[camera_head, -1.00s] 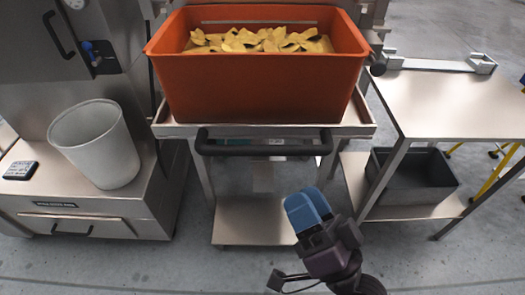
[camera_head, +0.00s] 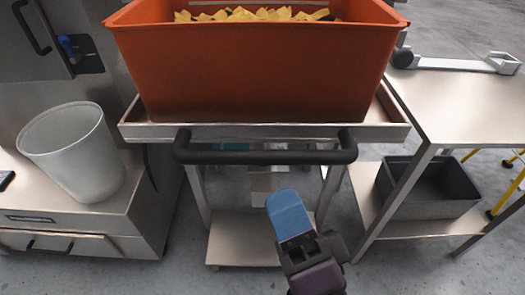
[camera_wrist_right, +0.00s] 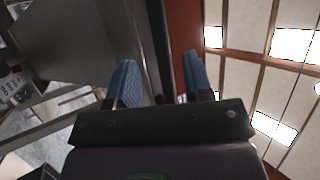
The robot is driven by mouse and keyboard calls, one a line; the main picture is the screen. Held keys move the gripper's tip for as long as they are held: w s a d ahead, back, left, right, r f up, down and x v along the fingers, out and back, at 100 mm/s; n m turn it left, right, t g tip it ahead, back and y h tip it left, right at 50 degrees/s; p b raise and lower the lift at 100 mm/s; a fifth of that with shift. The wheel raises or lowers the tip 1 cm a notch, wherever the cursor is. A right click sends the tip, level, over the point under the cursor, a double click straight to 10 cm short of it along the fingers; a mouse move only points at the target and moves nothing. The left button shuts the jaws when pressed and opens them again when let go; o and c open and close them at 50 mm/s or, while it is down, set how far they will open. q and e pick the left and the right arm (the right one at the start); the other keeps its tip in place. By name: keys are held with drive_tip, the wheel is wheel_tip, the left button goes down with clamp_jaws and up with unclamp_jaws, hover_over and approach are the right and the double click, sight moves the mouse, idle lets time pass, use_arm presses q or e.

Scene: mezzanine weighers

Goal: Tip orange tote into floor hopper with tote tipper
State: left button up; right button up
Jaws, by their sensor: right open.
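The orange tote (camera_head: 250,75), filled with yellow pieces, stands upright on a steel cart (camera_head: 385,127) in the head view. The cart has a black push handle (camera_head: 265,155) along its near side. My right gripper (camera_head: 285,208), with blue fingers, is in front of the cart, below the handle and not touching it as far as I can see. In the right wrist view its two blue fingers (camera_wrist_right: 158,82) are apart, with a dark bar and the orange wall beyond them. My left gripper is out of view. No tote tipper or floor hopper can be clearly identified.
A grey bin (camera_head: 75,150) stands on a steel base at left. A steel table (camera_head: 465,105) stands at right, with a dark grey crate (camera_head: 428,188) on its lower shelf. Bare floor (camera_head: 400,265) shows in front.

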sight(263, 164)
drive_tip(key=p+x, duration=0.2)
drive_tip(key=x, duration=0.3)
drive_tip(key=shift+r, duration=0.35)
drive_tip(key=shift+w+a, duration=0.35)
drive_tip(key=shift+w, duration=0.25)
clamp_jaws()
